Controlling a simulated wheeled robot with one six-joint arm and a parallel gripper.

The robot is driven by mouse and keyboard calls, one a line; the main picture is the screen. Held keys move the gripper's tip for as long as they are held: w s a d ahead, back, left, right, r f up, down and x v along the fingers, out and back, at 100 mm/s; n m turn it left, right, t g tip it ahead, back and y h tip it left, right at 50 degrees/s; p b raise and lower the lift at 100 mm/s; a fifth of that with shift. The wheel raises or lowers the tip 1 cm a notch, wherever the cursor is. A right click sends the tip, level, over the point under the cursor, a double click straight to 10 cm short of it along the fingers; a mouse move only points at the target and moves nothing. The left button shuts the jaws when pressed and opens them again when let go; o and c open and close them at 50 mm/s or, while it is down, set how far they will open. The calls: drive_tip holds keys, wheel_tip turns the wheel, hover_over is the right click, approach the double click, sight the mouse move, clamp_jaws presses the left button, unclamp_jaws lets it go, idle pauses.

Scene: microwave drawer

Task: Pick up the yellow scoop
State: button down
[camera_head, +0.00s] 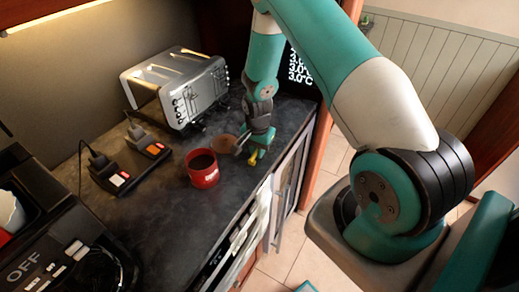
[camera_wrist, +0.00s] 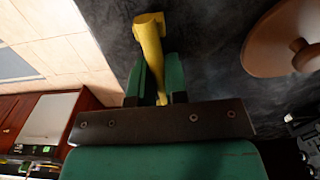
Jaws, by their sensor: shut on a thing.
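The yellow scoop (camera_wrist: 151,42) shows in the wrist view with its handle between the two green fingers of my gripper (camera_wrist: 156,84). My gripper is shut on it. In the head view my gripper (camera_head: 257,152) is low over the dark counter near its front edge, and a small yellow part of the scoop (camera_head: 251,181) shows beneath it. I cannot tell whether the scoop touches the counter.
A red mug (camera_head: 203,170) stands left of my gripper. A toaster (camera_head: 176,88) stands behind, and power strips (camera_head: 130,163) lie at left. The counter (camera_head: 165,220) in front of the mug is clear.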

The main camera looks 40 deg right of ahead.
wheel_tip(320, 180, up, 20)
drive_tip(key=b, duration=0.4)
drive_tip(key=shift+f+b, duration=0.2)
drive_tip(key=shift+b, duration=0.1)
idle(0.4)
